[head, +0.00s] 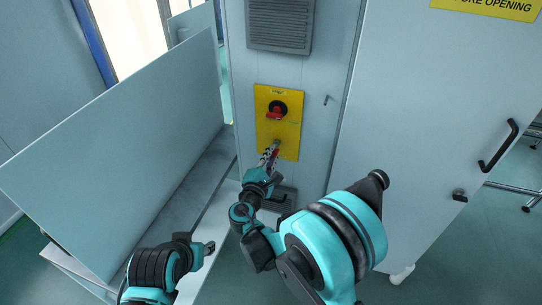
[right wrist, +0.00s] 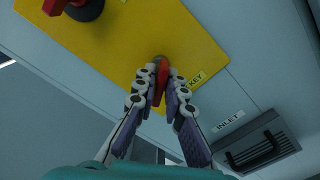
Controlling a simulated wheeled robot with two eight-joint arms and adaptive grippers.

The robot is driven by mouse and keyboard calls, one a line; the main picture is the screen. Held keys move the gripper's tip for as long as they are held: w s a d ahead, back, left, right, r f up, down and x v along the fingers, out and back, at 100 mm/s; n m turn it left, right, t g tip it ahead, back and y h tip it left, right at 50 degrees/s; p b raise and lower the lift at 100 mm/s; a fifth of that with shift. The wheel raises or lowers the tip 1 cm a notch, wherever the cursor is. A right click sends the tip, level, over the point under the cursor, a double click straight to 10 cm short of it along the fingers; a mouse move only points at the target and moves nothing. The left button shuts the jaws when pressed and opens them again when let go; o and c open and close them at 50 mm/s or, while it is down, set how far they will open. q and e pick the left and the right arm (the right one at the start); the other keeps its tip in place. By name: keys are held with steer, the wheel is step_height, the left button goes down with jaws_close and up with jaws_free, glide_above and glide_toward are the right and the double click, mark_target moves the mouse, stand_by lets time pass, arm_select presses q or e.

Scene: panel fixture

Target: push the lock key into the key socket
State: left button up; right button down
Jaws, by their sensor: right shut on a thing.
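The yellow panel (head: 265,133) is on the front of a grey cabinet and carries a red-handled rotary switch (head: 275,110). My right gripper (head: 270,156) is at the panel's lower part. In the right wrist view its two fingers (right wrist: 163,92) are shut on the red lock key (right wrist: 162,78), one on each side. The key's far end is at the grey round key socket (right wrist: 160,60), beside the KEY label (right wrist: 197,79). I cannot tell how deep the key sits. My left gripper (head: 208,248) is low and left, away from the panel; its jaw state is unclear.
A vent with an INLET label (right wrist: 229,122) is beside the yellow panel in the right wrist view. A large grey sheet (head: 125,160) leans at the left. A door with a black handle (head: 498,146) is at the right. An upper vent (head: 280,24) is above the switch.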

steer(key=shift+w+d, duration=0.1)
steer(key=shift+w, duration=0.1)
steer(key=c, duration=1.5)
jaws_free()
steer(key=shift+s, duration=0.1)
steer(key=v, duration=0.7)
steer(key=s+d+m+g, duration=0.3)
steer(key=d+m, duration=0.2)
steer(key=d, duration=0.3)
steer(key=s+d+m+g, duration=0.3)
steer(key=d+m+g, duration=0.1)
steer(key=d, duration=0.4)
steer(key=s+d+f+m+g+y, duration=0.1)
steer(key=s+m+y, duration=0.1)
steer(key=s+m, duration=0.3)
steer(key=s+d+f+m+g+y, duration=0.2)
steer(key=s+m, duration=0.4)
steer(key=s, duration=0.6)
steer(key=shift+s+y, duration=0.15)
steer(key=shift+y, duration=0.65)
